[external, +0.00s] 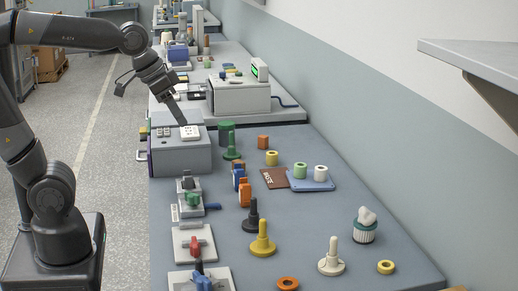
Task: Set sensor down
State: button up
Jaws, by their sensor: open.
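A small white block with dark marks (190,132), which may be the sensor, rests on top of a grey box (180,158) at the near table's far left corner. My gripper (182,123) is just above the white block, pointing down at it. Its fingers are open, but they look narrow and dark from here. I cannot tell whether they touch the block. No other thing is clearly recognisable as a sensor.
A green cylinder (226,132) and green peg stand (233,148) are close right of the grey box. A blue tray (318,186) holds white and green bobbins. Yellow, black and white peg stands occupy the front. A grey instrument (240,96) stands behind.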

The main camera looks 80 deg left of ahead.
jog(key=s+d+f+m, duration=0.1)
jog(key=s+d+f, duration=0.2)
jog(key=s, duration=0.5)
jog(key=shift+s+d+f+m+h, duration=0.15)
jog(key=shift+d+f+m+h, duration=0.15)
jog(key=shift+d+f, duration=0.15)
dwell(0.6)
